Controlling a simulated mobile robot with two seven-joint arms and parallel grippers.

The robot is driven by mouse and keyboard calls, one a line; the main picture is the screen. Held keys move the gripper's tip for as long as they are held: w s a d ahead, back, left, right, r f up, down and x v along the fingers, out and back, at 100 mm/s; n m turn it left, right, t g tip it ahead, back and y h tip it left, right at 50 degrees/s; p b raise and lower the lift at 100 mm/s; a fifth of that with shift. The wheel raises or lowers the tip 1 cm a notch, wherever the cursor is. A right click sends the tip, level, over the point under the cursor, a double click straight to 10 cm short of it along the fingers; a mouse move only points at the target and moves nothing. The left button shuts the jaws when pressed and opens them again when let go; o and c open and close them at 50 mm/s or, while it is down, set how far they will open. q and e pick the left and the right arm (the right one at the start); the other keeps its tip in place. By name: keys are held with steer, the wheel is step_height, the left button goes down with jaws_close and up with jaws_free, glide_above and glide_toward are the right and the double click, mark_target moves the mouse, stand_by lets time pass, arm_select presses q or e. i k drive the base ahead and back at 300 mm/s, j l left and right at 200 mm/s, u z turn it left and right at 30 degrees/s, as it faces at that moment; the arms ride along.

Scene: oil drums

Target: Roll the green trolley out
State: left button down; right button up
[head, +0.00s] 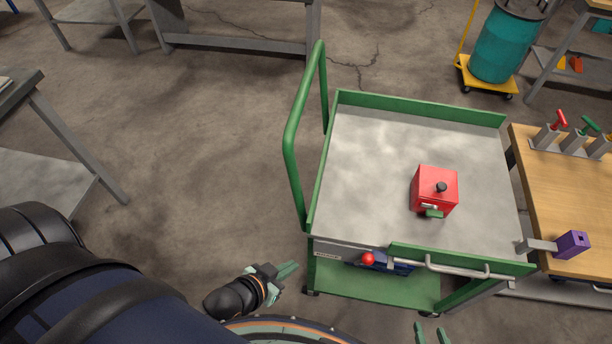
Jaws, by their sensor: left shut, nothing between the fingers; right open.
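The green trolley (420,98) stands in the middle of the head view, with a grey top tray and a lower green shelf. Its green push handle (291,145) rises as a hoop at its left end. A red box (435,187) with a black knob and a small green part sits on the top tray. My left gripper (291,269) is shut and empty, just left of the trolley's near left corner, below the push handle. My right gripper (430,327) shows only its fingertips at the bottom edge; it is open, in front of the trolley's near side.
A wooden bench (565,190) stands close along the trolley's right side, with a purple block (571,245) on it. A teal drum (505,45) stands on a yellow dolly (488,82) at the back right. A grey table (45,165) is at left. Floor left of the trolley is clear.

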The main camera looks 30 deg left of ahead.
mark_target(375, 144)
steer(key=i+j, duration=0.1)
steer(key=j, duration=1.15)
